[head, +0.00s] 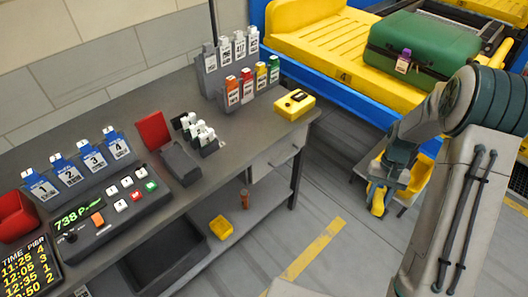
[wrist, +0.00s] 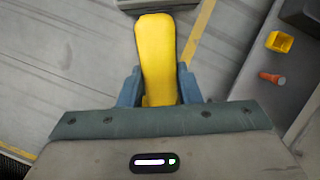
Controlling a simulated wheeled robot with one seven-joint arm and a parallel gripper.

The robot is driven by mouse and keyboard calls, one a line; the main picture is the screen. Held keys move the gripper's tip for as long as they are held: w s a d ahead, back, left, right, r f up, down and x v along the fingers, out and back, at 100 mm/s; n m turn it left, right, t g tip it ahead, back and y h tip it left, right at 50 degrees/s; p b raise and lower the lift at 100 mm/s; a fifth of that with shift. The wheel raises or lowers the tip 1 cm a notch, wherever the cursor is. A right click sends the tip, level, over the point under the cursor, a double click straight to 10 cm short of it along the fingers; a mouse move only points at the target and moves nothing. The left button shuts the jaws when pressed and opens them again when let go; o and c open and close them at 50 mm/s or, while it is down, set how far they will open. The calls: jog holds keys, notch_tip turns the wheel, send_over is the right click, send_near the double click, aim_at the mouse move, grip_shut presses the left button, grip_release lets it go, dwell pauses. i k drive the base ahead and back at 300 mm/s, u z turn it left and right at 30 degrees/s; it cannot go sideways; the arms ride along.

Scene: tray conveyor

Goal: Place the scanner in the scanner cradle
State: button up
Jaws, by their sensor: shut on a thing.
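The scanner (wrist: 156,50) is a yellow, elongated thing held between the two blue fingers of my gripper (wrist: 158,88) in the wrist view. In the head view my gripper (head: 382,186) hangs over the floor, right of the desk, with the yellow scanner (head: 378,204) pointing down from it. A dark grey holder (head: 181,165) with a red upright plate behind it stands mid-desk; it may be the scanner cradle, but I cannot tell for sure. It looks empty. My gripper is well apart from it.
A green suitcase (head: 425,48) lies on a yellow conveyor tray (head: 310,38).

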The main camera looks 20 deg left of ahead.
aim_at(178, 160)
jog(key=u, duration=1.2)
